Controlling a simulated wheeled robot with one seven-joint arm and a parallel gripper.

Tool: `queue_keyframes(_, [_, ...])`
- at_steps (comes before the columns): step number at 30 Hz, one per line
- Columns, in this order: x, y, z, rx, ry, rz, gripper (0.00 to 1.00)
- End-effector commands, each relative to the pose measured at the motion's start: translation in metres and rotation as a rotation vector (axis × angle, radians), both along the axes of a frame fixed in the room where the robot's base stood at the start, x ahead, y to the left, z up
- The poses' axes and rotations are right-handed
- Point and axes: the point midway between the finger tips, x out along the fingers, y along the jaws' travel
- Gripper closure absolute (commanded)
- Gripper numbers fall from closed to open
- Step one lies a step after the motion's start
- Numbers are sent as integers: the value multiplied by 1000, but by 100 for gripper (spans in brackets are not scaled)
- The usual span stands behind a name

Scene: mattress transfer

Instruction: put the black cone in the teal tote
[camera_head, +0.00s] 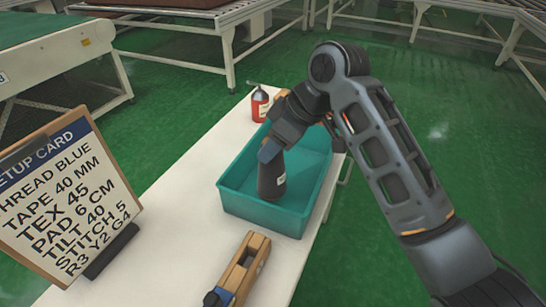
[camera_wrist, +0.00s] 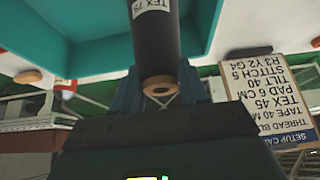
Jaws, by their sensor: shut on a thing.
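The black cone (camera_head: 272,175) is upright over the near part of the teal tote (camera_head: 263,214), its lower end within the tote's outline. I cannot tell whether it touches the tote floor. My gripper (camera_head: 270,150) is shut on the cone's upper end. In the wrist view the cone (camera_wrist: 155,40) carries a white "TEX 75" label, and its tan ring end sits between the fingers of my gripper (camera_wrist: 160,92). The teal tote (camera_wrist: 45,25) spreads behind it there. The rest of the tote floor that shows looks empty.
The tote stands on a white table (camera_head: 180,195). A red bottle (camera_head: 260,104) stands behind it. A wooden tool (camera_head: 244,268) lies in front. A setup card (camera_head: 62,205) stands at the left. Green floor and other benches (camera_head: 230,30) lie beyond.

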Motion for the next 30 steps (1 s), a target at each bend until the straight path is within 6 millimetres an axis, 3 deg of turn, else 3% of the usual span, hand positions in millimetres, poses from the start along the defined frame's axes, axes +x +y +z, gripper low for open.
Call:
queue_keyframes(9, [0,0,-35,0,0,0,100])
queue_keyframes(19, [0,0,-38,0,1,0,100])
queue_keyframes(20, [0,0,-38,-1,1,0,55])
queue_keyframes(27, [0,0,-38,-1,1,0,32])
queue_keyframes(30, [0,0,-38,-1,1,0,31])
